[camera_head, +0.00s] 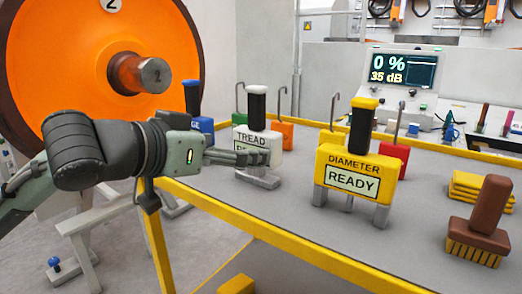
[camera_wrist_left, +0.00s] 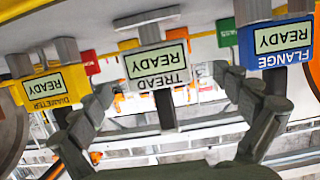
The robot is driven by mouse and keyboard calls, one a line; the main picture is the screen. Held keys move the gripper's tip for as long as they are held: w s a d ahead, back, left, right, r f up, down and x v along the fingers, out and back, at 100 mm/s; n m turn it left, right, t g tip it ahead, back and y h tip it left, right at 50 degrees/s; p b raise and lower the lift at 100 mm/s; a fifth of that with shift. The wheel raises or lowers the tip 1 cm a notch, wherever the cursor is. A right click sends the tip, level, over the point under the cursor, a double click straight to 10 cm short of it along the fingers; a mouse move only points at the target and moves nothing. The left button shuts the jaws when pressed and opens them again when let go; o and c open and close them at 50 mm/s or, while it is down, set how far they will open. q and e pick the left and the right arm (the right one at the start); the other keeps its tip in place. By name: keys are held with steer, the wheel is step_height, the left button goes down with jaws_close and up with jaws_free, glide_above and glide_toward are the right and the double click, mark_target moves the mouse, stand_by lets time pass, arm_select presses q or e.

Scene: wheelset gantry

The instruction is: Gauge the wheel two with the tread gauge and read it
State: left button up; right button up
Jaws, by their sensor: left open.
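The tread gauge (camera_head: 255,138) is a white block with a black handle and a READY display, upright on the grey table. My left gripper (camera_head: 262,158) reaches in from the left in front of it and hides part of its label. In the left wrist view, which is upside down, the tread gauge (camera_wrist_left: 157,66) lies between my open fingers, with space on both sides; its dark handle hangs between them. Wheel two (camera_head: 60,65) is the large orange disc at the left, with a steel hub marked 2. My right gripper is not in view.
The yellow diameter gauge (camera_head: 355,166) stands right of the tread gauge; the blue flange gauge (camera_wrist_left: 278,42) stands on its other side. Green, orange and red hooked blocks stand behind. The table's front middle is clear.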

mark_target(251, 146)
arm_select(q)
steer(key=x, duration=0.6)
steer(key=shift+d+r, duration=0.1)
steer(key=shift+d, duration=0.2)
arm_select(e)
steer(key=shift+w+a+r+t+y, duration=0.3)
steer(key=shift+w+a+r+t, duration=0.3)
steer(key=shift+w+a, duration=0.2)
arm_select(q)
steer(key=shift+c, duration=0.5)
steer(key=c, duration=1.4)
